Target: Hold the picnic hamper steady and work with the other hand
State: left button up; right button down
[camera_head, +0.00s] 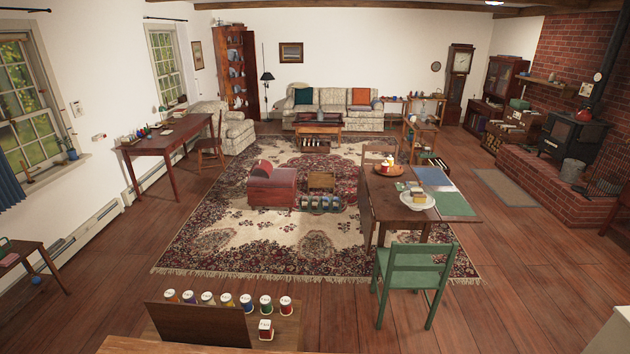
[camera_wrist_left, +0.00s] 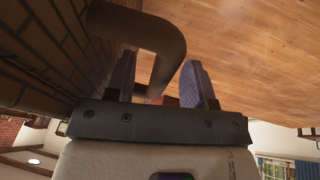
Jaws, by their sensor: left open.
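In the left wrist view, my left gripper (camera_wrist_left: 160,80) is open, with its two blue-grey fingers apart. A thick brown curved handle (camera_wrist_left: 165,38) arches between and beyond the fingers. I cannot tell whether the fingers touch it. The handle reaches toward a dark brown wall with a brick-like weave (camera_wrist_left: 40,50), which looks like the picnic hamper's side. Only part of the hamper shows. I cannot make out the hamper or either gripper in the head view. My right gripper is in neither view.
A light wooden surface (camera_wrist_left: 250,50) fills the wrist view's upper right. In the head view, several labelled jars (camera_head: 226,299) stand behind a dark board (camera_head: 200,325). A green chair (camera_head: 412,265) stands right of centre. Open floor (camera_head: 110,270) lies at left.

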pick_arm(q)
jog(key=v, duration=1.1)
jog(key=shift+s+r, duration=0.15)
jog(key=shift+r, duration=0.15)
dwell(0.4)
